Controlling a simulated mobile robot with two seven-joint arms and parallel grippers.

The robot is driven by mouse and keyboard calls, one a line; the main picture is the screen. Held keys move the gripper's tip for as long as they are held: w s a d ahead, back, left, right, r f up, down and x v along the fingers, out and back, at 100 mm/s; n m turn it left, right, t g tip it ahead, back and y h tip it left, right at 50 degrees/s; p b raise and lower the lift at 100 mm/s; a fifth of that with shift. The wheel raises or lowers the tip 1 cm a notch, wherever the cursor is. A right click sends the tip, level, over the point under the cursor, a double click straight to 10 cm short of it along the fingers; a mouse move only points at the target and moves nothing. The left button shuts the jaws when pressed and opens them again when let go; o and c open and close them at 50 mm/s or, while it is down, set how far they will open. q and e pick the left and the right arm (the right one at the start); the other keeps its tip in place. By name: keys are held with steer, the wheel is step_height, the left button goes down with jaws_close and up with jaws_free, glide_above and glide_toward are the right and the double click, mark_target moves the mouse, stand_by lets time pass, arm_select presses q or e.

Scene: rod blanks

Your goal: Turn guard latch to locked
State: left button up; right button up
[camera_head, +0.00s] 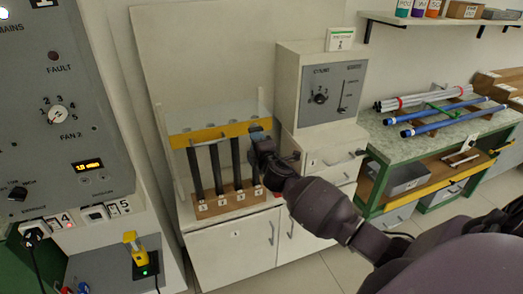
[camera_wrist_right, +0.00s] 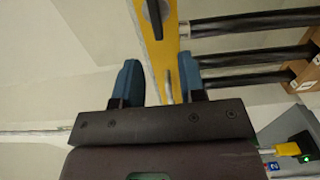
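A yellow guard bar (camera_head: 208,134) crosses in front of several dark upright rods (camera_head: 215,168) in the rack. My right gripper (camera_head: 257,133) is at the bar's right end. In the right wrist view the bar (camera_wrist_right: 160,50) runs between the blue-padded fingers of my right gripper (camera_wrist_right: 160,82), which are apart. A thin pale metal piece (camera_wrist_right: 169,86) lies between the fingers. A dark elongated piece (camera_wrist_right: 155,18) sits on the bar beyond the fingertips. I cannot tell which piece is the latch, or its position. My left gripper is not in view.
A grey control cabinet (camera_head: 65,100) stands at the left. A grey machine (camera_head: 325,90) with a knob and lever stands close right of the rack. A green-framed bench (camera_head: 450,133) with blue and silver rods is further right. Floor shows in front of the bench.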

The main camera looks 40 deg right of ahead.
steer(key=v, duration=0.4)
steer(key=shift+s, duration=0.25)
stand_by(0.4)
steer(key=s+a+f+m+g+y, duration=0.2)
steer(key=s+a+f+m+y, duration=0.2)
steer(key=s+a+f+m, duration=0.35)
steer(key=s+a+f+m+g, duration=0.1)
steer(key=s+a+f+m, duration=0.1)
steer(key=s+f, duration=0.4)
steer(key=s+a+f+m+g, duration=0.1)
steer(key=s+f+m, duration=0.4)
steer(key=s, duration=1)
steer(key=shift+s+a+f+g, duration=0.2)
steer(key=shift+a+f+g, duration=0.2)
steer(key=shift+f+g, duration=0.5)
